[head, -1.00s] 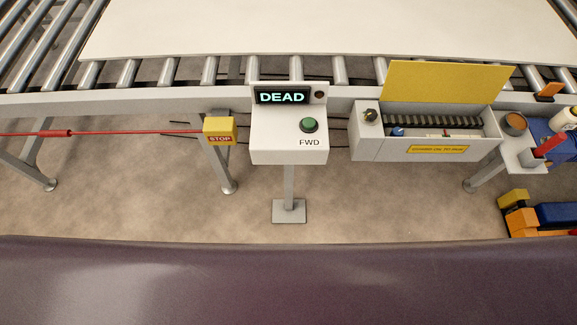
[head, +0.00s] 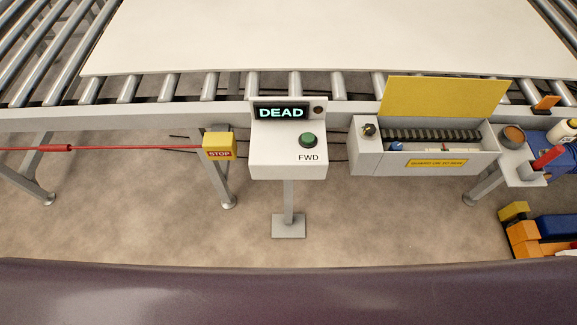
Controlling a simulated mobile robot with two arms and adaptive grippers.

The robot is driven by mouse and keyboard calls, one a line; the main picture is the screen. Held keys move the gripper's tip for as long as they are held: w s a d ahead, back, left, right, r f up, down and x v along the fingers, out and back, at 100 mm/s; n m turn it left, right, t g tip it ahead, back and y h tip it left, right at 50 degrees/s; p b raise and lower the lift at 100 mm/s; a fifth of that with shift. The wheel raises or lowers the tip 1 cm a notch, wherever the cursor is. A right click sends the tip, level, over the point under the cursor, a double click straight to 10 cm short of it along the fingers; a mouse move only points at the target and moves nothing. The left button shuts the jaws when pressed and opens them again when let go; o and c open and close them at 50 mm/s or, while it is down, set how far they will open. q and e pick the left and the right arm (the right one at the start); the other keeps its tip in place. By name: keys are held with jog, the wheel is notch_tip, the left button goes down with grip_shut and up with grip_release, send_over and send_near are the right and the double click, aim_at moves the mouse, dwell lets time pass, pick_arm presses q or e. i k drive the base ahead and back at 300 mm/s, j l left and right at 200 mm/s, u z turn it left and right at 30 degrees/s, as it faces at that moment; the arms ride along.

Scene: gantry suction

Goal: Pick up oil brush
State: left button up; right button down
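I cannot make out an oil brush for certain. A red stick-like handle (head: 547,158) stands tilted in a small grey holder (head: 524,172) at the right edge, and it may be the brush; any bristles are hidden. A round cup with brown contents (head: 513,133) sits beside it on the same bracket. Neither of my grippers shows in the head view.
A roller conveyor (head: 210,86) carries a large pale panel (head: 300,38). Before it stand a control box reading DEAD (head: 288,150), a yellow STOP box (head: 219,146) on a red cord, and an open grey box (head: 368,160) with yellow lid (head: 445,97). Orange-blue equipment (head: 523,237) lies lower right.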

aim_at(558, 149)
jog(key=z, duration=1.85)
